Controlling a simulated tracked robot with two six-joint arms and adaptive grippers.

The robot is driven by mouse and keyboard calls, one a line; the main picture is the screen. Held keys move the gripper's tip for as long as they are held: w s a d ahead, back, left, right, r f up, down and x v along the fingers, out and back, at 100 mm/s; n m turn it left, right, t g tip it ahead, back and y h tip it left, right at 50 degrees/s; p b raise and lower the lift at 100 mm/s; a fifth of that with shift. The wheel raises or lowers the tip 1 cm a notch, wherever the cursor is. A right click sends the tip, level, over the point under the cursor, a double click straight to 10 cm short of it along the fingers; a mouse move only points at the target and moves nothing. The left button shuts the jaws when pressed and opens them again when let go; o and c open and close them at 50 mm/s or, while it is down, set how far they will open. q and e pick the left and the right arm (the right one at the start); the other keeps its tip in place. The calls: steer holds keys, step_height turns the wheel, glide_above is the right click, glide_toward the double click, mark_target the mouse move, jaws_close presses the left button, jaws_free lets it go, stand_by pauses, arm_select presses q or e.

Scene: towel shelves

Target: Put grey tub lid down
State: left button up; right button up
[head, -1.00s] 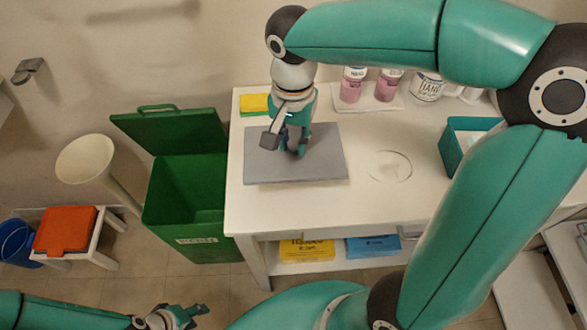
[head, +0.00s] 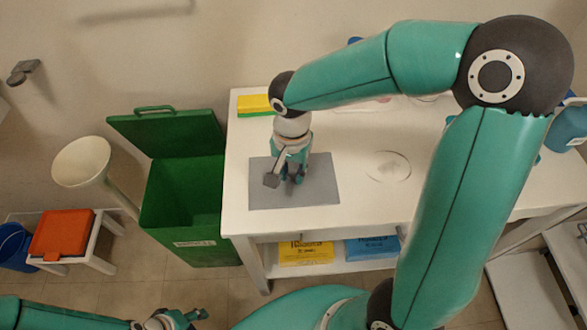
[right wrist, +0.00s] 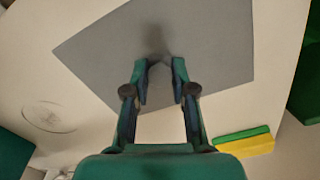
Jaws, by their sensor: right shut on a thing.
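The grey tub lid (head: 322,190) is a flat rectangle, level over the left part of the white table in the head view. My right gripper (head: 287,181) comes down on it from above and is shut on it near its middle. In the right wrist view the lid (right wrist: 215,35) spreads under my two fingers (right wrist: 160,75), and the part gripped is hard to make out. I cannot tell whether the lid touches the tabletop. My left gripper (head: 190,317) is at the bottom edge of the head view, away from the table, with its fingers apart and empty.
The white table (head: 240,190) has a yellow and green sponge (head: 254,104) behind the lid and a round outline (head: 388,166) to its right. A green bin (head: 185,200) with its lid raised stands left of the table. My right arm hides the table's back right.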

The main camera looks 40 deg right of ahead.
mark_target(292, 174)
steer(key=shift+f, duration=0.15)
steer(key=o, duration=0.9)
steer(key=shift+o, duration=0.2)
steer(key=shift+r, duration=0.25)
step_height(292, 174, up, 12)
steer(key=p, duration=0.1)
steer(key=shift+f, duration=0.15)
